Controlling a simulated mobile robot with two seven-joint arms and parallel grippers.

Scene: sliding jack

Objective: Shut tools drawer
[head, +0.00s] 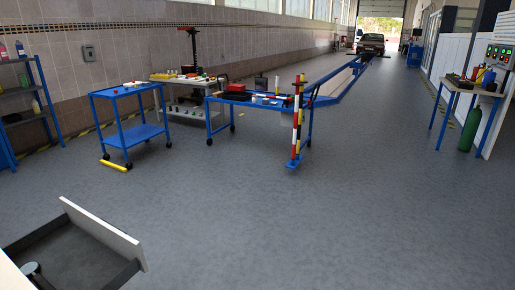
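The tools drawer (78,262) is at the bottom left of the head view and stands pulled out. It has a white front panel (103,232), dark side walls and a dark grey floor. A small dark rounded object with a pale stem (32,270) shows at its lower left; I cannot tell what it is. Part of a white surface (10,277) shows at the lower left corner, beside the drawer. The near end of the drawer is cut off by the picture edge. Neither of my grippers can be made out.
Open grey floor (280,225) lies in front of and to the right of the drawer. Further back are a blue trolley (133,136), a blue workbench (250,101) and a striped post (297,125). A shelf (25,105) stands left, and a table (470,88) with a green cylinder stands right.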

